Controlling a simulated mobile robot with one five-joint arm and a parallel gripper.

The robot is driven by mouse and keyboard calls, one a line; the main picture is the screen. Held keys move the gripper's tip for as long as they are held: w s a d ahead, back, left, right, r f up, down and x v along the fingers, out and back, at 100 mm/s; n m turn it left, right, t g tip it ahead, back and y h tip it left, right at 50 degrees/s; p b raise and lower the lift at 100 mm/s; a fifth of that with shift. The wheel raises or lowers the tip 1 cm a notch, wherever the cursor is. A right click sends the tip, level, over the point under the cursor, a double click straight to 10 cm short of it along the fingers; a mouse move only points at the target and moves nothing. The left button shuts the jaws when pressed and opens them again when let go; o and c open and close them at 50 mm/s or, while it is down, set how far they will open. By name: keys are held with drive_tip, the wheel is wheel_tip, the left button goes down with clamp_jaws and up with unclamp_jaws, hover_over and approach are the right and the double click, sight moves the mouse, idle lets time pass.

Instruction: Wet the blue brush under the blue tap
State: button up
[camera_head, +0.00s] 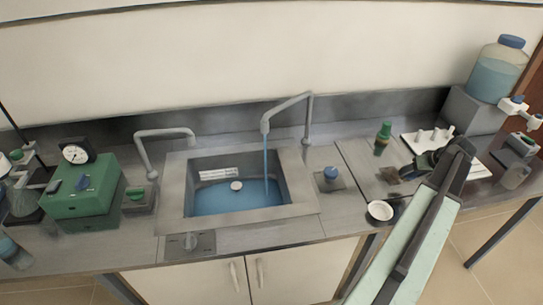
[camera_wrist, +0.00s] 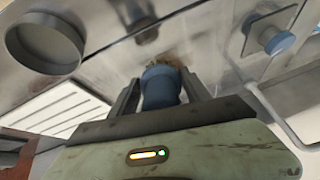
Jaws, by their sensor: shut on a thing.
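In the head view, the right-hand grey tap (camera_head: 288,104) arches over the sink (camera_head: 170,195), and a blue stream of water (camera_head: 266,165) runs from its spout into the basin. A blue knob (camera_head: 331,174) on a square plate stands on the counter right of the sink; it also shows in the wrist view (camera_wrist: 278,42). My gripper (camera_head: 408,168) is over the counter right of that knob. In the wrist view my gripper (camera_wrist: 158,92) is shut on the blue brush (camera_wrist: 160,88), with its brownish bristles pointing away from me. The brush is hard to make out in the head view.
A small white-lined dish (camera_head: 380,211) lies near the front edge, close to my arm. A green bottle (camera_head: 383,138) and a white pegged tray (camera_head: 478,170) stand behind and right of my gripper. A green box (camera_head: 90,190) and another tap (camera_head: 160,134) are left.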

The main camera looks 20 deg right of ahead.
drive_tip(key=s+d, duration=0.1)
drive_tip(key=s, duration=0.1)
drive_tip(key=s+d, duration=0.1)
drive_tip(key=s, duration=0.1)
drive_tip(key=shift+d, duration=0.15)
idle(1.4)
drive_tip(key=s+d+r+p, duration=0.2)
drive_tip(key=s+r+p, duration=0.2)
drive_tip(key=shift+d, duration=0.25)
drive_tip(key=shift+s, duration=0.1)
drive_tip(key=shift+s, duration=0.15)
idle(0.3)
